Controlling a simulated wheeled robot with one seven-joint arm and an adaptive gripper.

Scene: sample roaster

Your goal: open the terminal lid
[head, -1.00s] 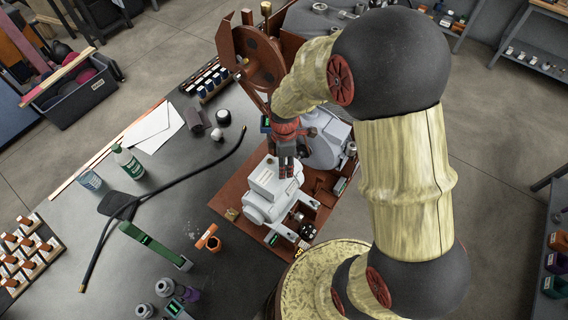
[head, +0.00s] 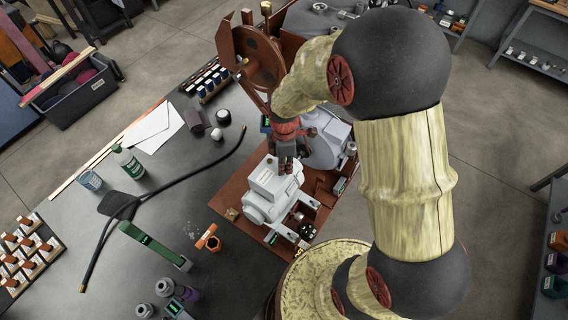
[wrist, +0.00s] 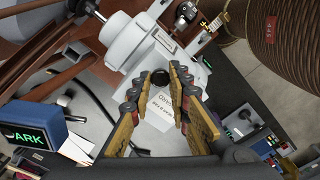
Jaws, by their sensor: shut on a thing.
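The grey motor (head: 262,208) lies on the red-brown base plate, with its light grey terminal lid (head: 266,179) on the top. In the wrist view the labelled lid (wrist: 155,113) shows between my fingers, with a dark round knob (wrist: 161,76) at the fingertips. My gripper (head: 287,165) is at the far edge of the lid. In the wrist view my gripper (wrist: 163,78) is shut on what looks like this knob. The fingers hide part of the lid, and I cannot tell whether it is raised.
A large red-brown wheel (head: 260,64) stands behind the motor. A black hose (head: 190,184) and a green device (head: 155,244) lie on the dark table to the left. A blue box (wrist: 35,133) with a green display is at the lower left in the wrist view.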

